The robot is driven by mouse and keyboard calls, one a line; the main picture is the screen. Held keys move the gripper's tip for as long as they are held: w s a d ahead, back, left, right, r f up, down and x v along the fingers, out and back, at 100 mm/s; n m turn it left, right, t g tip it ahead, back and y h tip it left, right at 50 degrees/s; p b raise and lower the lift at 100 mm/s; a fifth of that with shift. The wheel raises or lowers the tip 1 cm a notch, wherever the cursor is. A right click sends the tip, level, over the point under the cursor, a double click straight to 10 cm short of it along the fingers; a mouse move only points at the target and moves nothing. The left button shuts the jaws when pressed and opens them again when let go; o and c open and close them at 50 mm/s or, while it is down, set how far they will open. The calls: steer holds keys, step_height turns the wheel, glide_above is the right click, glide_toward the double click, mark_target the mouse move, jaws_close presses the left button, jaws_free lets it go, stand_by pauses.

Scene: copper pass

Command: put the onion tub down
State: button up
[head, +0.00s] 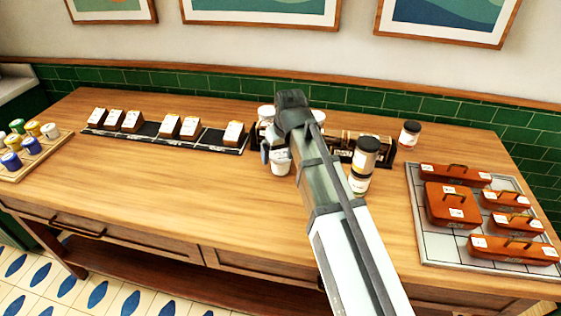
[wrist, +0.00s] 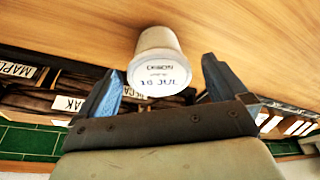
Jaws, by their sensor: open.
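My gripper (wrist: 160,68) is open, with a gap visible between each finger and the tub. In the head view the tub (head: 280,163) shows just beside my gripper (head: 270,148), in front of the dark rack. My arm hides part of the area behind and right of it.
The dark rack (head: 258,134) stands close behind, with labelled slots. Stacked jars (head: 366,155) stand right of my arm, and a lone jar (head: 409,134) farther right. A strip of labelled blocks (head: 171,126) lies left; orange cases on a tiled board (head: 425,235) lie right. The front counter is clear.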

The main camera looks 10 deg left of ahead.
mark_target(281, 154)
steer(key=shift+w+x, duration=0.15)
steer(key=shift+x, duration=0.95)
steer(key=shift+w+x, duration=0.1)
steer(key=shift+x, duration=1)
steer(key=shift+c, duration=0.2)
steer(key=shift+r, duration=0.1)
steer(key=c, duration=1.1)
steer(key=shift+c, duration=0.2)
step_height(281, 154, up, 10)
steer(key=shift+f, duration=0.1)
steer(key=d+r+m+h, duration=0.2)
steer(key=d+m, duration=0.8)
steer(key=d, duration=2.2)
steer(key=shift+w+h, duration=0.25)
steer(key=shift+h, duration=0.15)
